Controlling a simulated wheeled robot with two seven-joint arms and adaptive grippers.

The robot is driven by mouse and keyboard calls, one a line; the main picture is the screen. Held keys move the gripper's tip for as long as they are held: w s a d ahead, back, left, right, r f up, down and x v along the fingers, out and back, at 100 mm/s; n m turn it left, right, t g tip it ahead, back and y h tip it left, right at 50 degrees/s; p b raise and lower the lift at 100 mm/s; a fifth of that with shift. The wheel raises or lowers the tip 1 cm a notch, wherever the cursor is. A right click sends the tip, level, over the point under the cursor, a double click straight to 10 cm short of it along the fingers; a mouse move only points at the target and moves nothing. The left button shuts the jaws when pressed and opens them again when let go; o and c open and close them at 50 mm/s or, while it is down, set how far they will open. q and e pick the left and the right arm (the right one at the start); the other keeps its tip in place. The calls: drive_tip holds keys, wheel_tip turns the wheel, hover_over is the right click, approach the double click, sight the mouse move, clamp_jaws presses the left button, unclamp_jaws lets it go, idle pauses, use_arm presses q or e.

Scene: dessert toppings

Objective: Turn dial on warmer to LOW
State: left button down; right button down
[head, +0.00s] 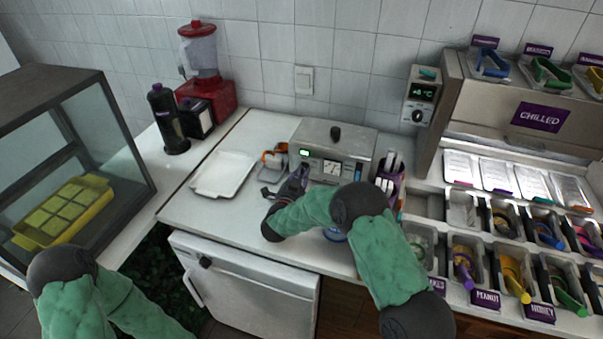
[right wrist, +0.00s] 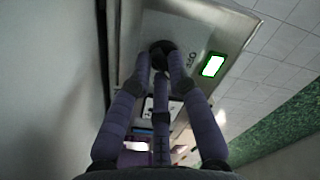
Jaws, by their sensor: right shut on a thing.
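The warmer (head: 328,131) is a silver box with a black lid knob, standing on the white counter near the wall. Its front panel has a lit green indicator and a gauge. My right gripper (head: 303,168) reaches the left part of this panel. In the right wrist view, its purple fingers (right wrist: 162,68) are closed around a dark round dial (right wrist: 160,47). An "OFF" marking (right wrist: 190,60) shows beside the dial, and the green indicator (right wrist: 213,65) glows farther right. The fingers partly cover the dial, so its setting cannot be read. My left gripper is out of view.
A white tray (head: 223,190) lies left of the warmer, with a small orange-and-grey item (head: 274,158) between them. A purple holder (head: 391,178) with utensils stands close on the right. Topping bins fill the far right; a red blender (head: 205,92) stands at back left.

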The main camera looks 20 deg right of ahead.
drive_tip(key=shift+f, duration=0.1)
drive_tip(key=c, duration=1.2)
unclamp_jaws()
drive_tip(key=shift+a, duration=0.1)
drive_tip(key=v, duration=1.2)
